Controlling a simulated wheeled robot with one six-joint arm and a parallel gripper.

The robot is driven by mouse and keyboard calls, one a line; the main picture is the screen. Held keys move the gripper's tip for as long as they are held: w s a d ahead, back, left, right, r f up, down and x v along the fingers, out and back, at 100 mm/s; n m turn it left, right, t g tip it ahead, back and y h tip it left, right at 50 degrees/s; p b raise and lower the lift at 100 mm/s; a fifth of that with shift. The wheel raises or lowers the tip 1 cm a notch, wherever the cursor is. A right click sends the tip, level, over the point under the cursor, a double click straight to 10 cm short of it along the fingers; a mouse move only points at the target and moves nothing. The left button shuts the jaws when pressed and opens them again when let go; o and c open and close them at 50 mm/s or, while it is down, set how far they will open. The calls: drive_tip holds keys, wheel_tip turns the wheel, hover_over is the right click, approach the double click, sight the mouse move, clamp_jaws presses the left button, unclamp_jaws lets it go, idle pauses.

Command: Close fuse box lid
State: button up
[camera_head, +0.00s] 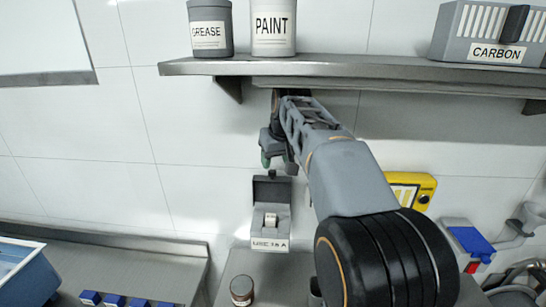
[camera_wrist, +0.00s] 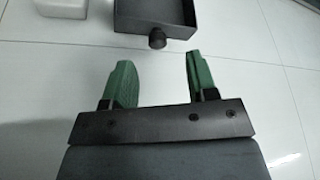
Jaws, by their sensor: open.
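The fuse box (camera_head: 270,242) is a small grey box mounted below the shelf, with a white label on its front and a pale fuse (camera_head: 270,220) inside. Its dark lid (camera_head: 271,190) stands open and upright at the back. In the wrist view a dark, shallow open part with a round knob, which looks like the lid (camera_wrist: 178,22), shows at the top. My gripper (camera_head: 268,158) is above the lid and apart from it. In the wrist view its green fingers (camera_wrist: 157,62) are spread and empty, with the knob just beyond and between them.
A metal shelf (camera_head: 330,72) with a grease can (camera_head: 210,30), paint can (camera_head: 273,28) and carbon box (camera_head: 490,38) is close above my gripper. A yellow device (camera_head: 425,188) and a blue-topped box (camera_head: 468,240) are right. A small jar (camera_head: 242,290) stands below the fuse box.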

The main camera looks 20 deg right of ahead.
sight(273, 172)
drive_tip(key=shift+w+d+r+p+x, duration=0.1)
drive_tip(key=shift+w+p+x, duration=0.1)
drive_tip(key=shift+x, duration=0.9)
drive_tip(key=shift+w+d+r+p+x, duration=0.1)
drive_tip(key=shift+w+d+p+x, duration=0.1)
drive_tip(key=shift+x, duration=0.9)
drive_tip(key=shift+w+d+r+p+x, duration=0.1)
drive_tip(key=shift+w+p+x, duration=0.1)
drive_tip(key=shift+x, duration=0.85)
drive_tip(key=shift+f, duration=0.1)
clamp_jaws()
